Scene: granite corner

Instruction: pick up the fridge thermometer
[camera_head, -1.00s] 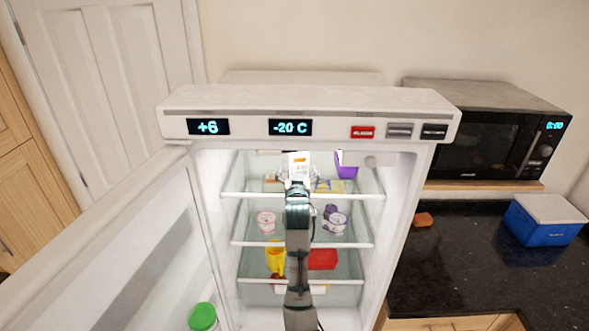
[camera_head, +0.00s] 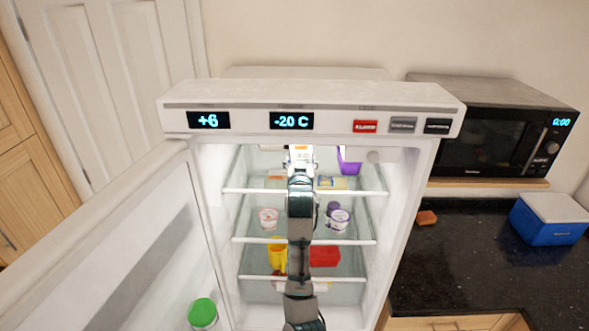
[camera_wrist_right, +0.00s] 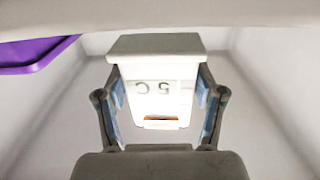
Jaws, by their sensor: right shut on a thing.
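The fridge thermometer, a small white block marked "5 C", shows upside down in the right wrist view (camera_wrist_right: 156,88). My right gripper (camera_wrist_right: 160,105) has a finger on each side of it and is shut on it. In the head view my right arm reaches up the middle of the open fridge, and the gripper (camera_head: 301,162) is at the top shelf level. There the thermometer (camera_head: 300,149) is mostly hidden, with only a small white and orange part showing. My left gripper is not in view.
The fridge's top panel (camera_head: 345,93) hangs just above the gripper. A purple container (camera_head: 348,162) is close on the right. Yogurt pots (camera_head: 269,218), a yellow cup (camera_head: 277,256) and a red box (camera_head: 324,256) stand on lower shelves. The open door (camera_head: 120,255) bounds the left.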

